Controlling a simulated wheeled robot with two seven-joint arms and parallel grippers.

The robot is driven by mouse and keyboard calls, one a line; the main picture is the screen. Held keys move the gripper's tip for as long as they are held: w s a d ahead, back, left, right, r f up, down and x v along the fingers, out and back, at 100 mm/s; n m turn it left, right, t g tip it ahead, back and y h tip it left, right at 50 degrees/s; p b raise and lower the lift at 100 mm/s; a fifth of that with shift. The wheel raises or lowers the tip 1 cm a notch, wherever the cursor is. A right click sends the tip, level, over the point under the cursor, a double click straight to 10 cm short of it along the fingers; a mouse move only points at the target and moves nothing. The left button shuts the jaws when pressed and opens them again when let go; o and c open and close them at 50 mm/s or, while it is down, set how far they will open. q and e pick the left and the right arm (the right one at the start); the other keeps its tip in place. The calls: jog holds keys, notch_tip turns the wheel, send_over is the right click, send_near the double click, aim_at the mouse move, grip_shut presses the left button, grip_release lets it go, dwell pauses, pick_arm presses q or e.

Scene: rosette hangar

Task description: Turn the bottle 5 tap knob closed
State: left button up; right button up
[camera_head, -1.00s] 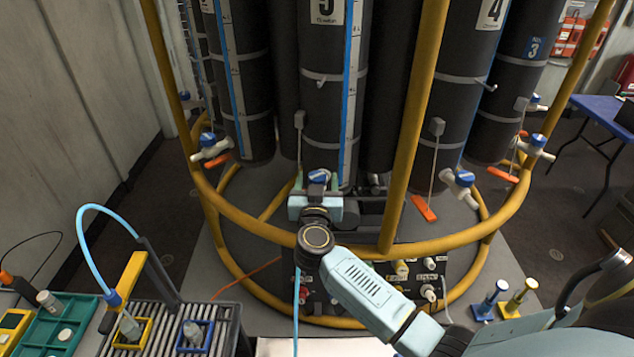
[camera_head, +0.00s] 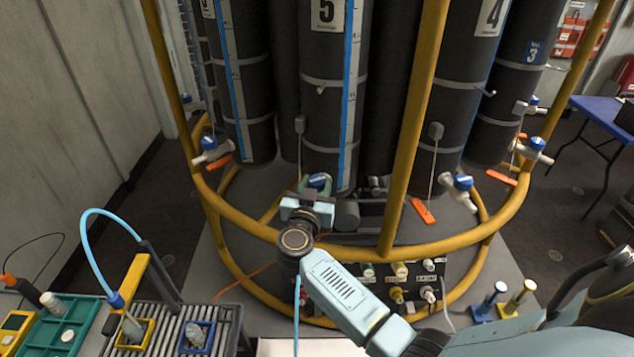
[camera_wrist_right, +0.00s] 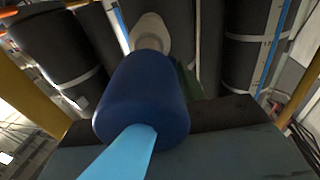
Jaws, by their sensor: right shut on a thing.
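Bottle 5 (camera_head: 322,105) is the dark cylinder marked "5" at the middle of the rosette in the head view. Its blue tap knob (camera_head: 319,181) sits low on its front. My right gripper (camera_head: 312,190) is at this tap, shut on the knob. In the right wrist view the blue knob (camera_wrist_right: 142,98) fills the middle, with a light-blue strip (camera_wrist_right: 122,152) in front of it and a pale tap body (camera_wrist_right: 150,32) behind. The gripper hides much of the tap in the head view. My left gripper is not in view.
A yellow tube frame (camera_head: 405,140) rings the bottles, with one upright right of bottle 5. Bottle 4 (camera_head: 470,85) hangs to the right. A connector panel (camera_head: 400,280) is below. A roller tray (camera_head: 185,315) with bottles stands at lower left.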

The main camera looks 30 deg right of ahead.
jog(key=shift+w+a+m+g+h, duration=0.15)
jog(key=shift+a+m+g+h, duration=0.1)
jog(key=shift+m+g+h, duration=0.75)
jog(key=shift+w+f+m+g+h+b, duration=0.15)
jog(key=shift+m+g+h+b, duration=0.4)
jog(key=shift+g, duration=0.55)
jog(key=m+g+b, duration=0.1)
jog(key=m+g+h+b, duration=0.1)
jog(key=g, duration=0.1)
jog(key=shift+w+a+f+m+h, duration=0.1)
jog(key=shift+m+h, duration=0.15)
jog(key=shift+m+g+h+b, duration=0.3)
jog(key=shift+m+g+b, duration=0.6)
jog(key=shift+g+b, duration=0.55)
jog(key=shift+r, duration=0.2)
jog(key=o, duration=1)
jog(key=shift+w, duration=0.1)
jog(key=shift+r, duration=0.1)
